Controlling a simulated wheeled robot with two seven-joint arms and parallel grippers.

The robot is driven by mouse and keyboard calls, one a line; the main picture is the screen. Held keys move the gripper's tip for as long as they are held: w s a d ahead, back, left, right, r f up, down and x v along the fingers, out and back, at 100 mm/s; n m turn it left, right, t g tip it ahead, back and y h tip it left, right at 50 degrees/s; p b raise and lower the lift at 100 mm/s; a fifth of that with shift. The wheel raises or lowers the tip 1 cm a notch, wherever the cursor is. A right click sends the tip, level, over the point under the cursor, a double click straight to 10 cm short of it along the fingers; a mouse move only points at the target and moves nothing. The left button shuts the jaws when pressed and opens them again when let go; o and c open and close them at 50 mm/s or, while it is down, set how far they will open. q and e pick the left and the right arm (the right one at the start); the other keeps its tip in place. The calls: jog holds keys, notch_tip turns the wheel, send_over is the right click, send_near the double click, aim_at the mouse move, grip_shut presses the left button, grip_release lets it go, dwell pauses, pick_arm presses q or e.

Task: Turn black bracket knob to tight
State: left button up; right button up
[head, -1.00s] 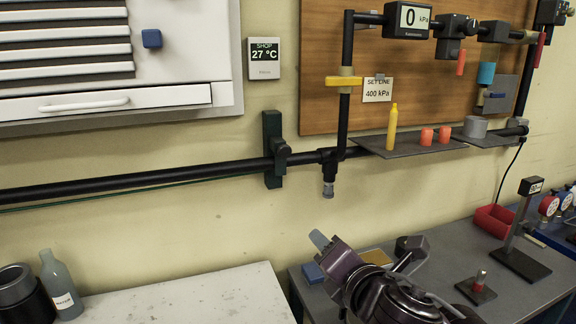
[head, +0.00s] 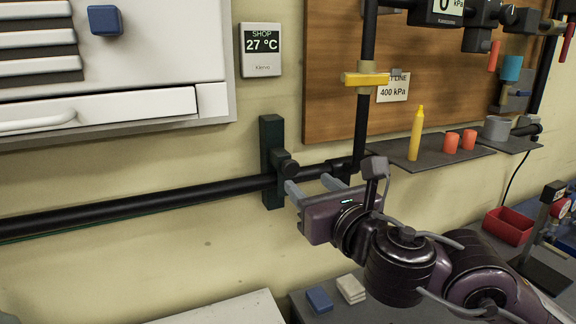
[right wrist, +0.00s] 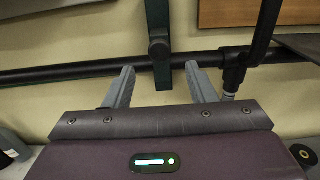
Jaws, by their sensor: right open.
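The black bracket knob (head: 289,168) sits on the front of a dark green wall bracket (head: 271,140) that carries the black pipe (head: 130,209). My right gripper (head: 308,184) is open and empty, just in front of the pipe and slightly to the right of and below the knob. In the right wrist view, the knob (right wrist: 158,48) stands beyond and between the two spread grey fingers (right wrist: 159,80). The fingers look apart from the knob. My left gripper is not in view.
A vertical pipe with a yellow valve handle (head: 365,79) rises right of the bracket. A shelf (head: 400,153) holds a yellow bottle (head: 416,133) and orange cups. A white cabinet (head: 160,50) hangs at left. The wall below the pipe (head: 150,270) is clear.

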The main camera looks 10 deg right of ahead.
aim_at(292, 168)
jog(key=w, duration=0.3)
jog(key=shift+w+a+r, duration=0.1)
jog(key=shift+a+r, duration=0.05)
jog(key=shift+a, duration=0.2)
jog(key=shift+w+a, duration=0.2)
jog(key=shift+w, duration=0.95)
jog(key=shift+w+a, duration=0.1)
jog(key=shift+w, duration=0.35)
jog(key=c, duration=0.9)
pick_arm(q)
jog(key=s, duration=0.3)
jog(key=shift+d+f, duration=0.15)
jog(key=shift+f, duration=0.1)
pick_arm(e)
jog(key=shift+c, duration=0.2)
